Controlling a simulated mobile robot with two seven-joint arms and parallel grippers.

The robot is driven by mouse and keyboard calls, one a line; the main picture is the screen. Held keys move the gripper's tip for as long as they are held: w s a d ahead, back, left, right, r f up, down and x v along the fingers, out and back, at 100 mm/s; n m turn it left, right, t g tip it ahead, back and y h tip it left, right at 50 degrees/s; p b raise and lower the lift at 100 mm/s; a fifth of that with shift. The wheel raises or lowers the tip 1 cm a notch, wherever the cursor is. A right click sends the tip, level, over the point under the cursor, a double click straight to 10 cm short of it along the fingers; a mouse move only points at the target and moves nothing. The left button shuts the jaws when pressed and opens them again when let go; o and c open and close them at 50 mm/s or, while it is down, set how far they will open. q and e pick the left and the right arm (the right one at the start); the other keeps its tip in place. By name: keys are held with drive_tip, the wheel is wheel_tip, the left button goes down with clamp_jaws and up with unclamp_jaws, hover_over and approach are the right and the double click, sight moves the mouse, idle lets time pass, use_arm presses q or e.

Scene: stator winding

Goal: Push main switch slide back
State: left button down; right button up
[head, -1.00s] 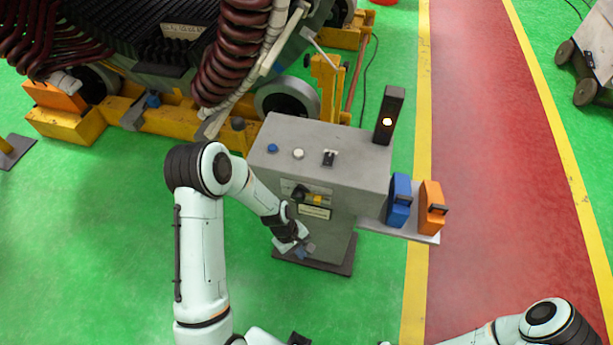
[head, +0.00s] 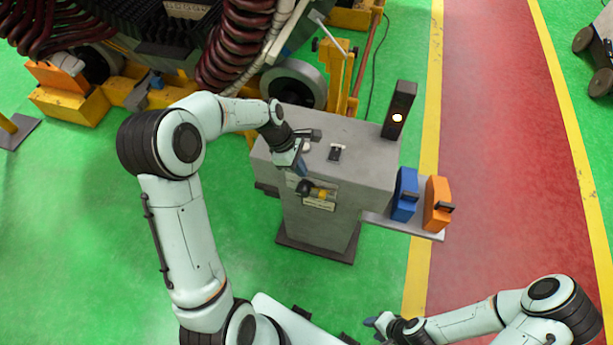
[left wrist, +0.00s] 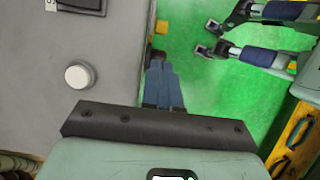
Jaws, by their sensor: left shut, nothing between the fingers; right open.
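The grey control cabinet (head: 365,160) stands in front of me. A black switch (head: 336,152) sits on its top; it is partly cut off at the top of the left wrist view (left wrist: 80,5). A black and yellow switch (head: 318,192) sits on the front face; I cannot tell which is the main switch slide. My left gripper (head: 300,168) is shut and empty, pointing down at the cabinet's top front edge, left of both switches. Its closed fingers show in the left wrist view (left wrist: 160,68). My right gripper (head: 375,324) is open, low and away from the cabinet.
A white button (left wrist: 78,76) is on the cabinet top. A dark lamp post (head: 398,110) stands at its right rear corner. A side shelf (head: 385,222) holds a blue device (head: 404,195) and an orange device (head: 437,204). The large stator lies behind. Green floor is free in front.

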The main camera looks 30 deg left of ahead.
sight(312, 186)
use_arm(q)
drive_tip(key=x, duration=0.9)
drive_tip(key=shift+f, duration=0.1)
use_arm(e)
drive_tip(key=shift+s+f, duration=0.1)
drive_tip(key=shift+f, duration=0.1)
use_arm(q)
drive_tip(key=shift+d, duration=0.1)
